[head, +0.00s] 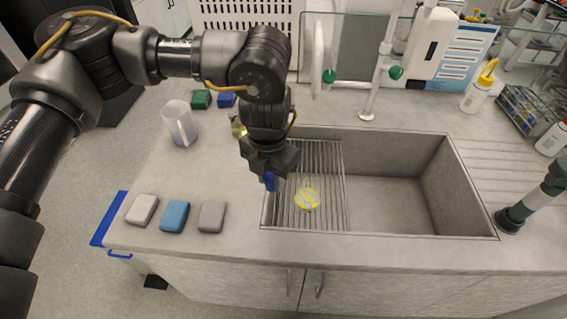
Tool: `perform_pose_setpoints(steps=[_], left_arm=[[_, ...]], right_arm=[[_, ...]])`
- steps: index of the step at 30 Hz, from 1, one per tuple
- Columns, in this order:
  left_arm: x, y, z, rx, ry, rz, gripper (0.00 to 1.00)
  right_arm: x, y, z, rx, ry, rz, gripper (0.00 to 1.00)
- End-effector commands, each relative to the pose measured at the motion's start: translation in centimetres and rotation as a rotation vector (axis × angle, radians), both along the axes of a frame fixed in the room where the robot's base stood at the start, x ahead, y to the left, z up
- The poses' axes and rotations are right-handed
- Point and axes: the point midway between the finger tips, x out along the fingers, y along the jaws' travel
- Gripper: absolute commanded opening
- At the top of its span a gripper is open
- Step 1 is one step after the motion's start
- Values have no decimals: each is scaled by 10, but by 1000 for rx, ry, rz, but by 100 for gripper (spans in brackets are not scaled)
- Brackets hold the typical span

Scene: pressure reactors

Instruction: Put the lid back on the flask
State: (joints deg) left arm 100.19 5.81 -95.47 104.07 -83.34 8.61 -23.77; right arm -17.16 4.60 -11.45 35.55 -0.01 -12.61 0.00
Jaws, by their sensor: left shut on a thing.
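My left gripper (268,172) reaches down over the left end of the sink, with its jaws shut on a small blue thing (269,182). Only part of the blue thing shows below the fingers, and I cannot tell for sure that it is the lid. A round, pale yellow and clear object (307,198) sits on the wire rack in the sink, to the right of and below the gripper in the picture. I cannot tell whether it is the flask. A yellowish object (238,127) is partly hidden behind my left gripper. My right gripper is not in view.
The sink (395,205) has a wire rack (332,175) in its left part; its right part is empty. A clear beaker (180,125) stands left on the counter. Three sponge-like blocks (174,215) lie at the front left. A wash bottle (477,92) stands at the back right.

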Motion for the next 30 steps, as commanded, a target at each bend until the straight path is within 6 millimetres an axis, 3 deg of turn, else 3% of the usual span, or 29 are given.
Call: perform_pose_setpoints(steps=[5,13,21,27,30], left_arm=[[2,30,-1,12,-13,-335,8],[-9,95,-6,37,-13,-1158,8],[-35,152,-11,33,6,-1957,8],[-54,177,-14,15,8,-2371,8],[-60,184,-15,9,7,-2490,8]], right_arm=[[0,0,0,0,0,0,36],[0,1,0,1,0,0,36],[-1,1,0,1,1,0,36],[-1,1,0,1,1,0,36],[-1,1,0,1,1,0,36]])
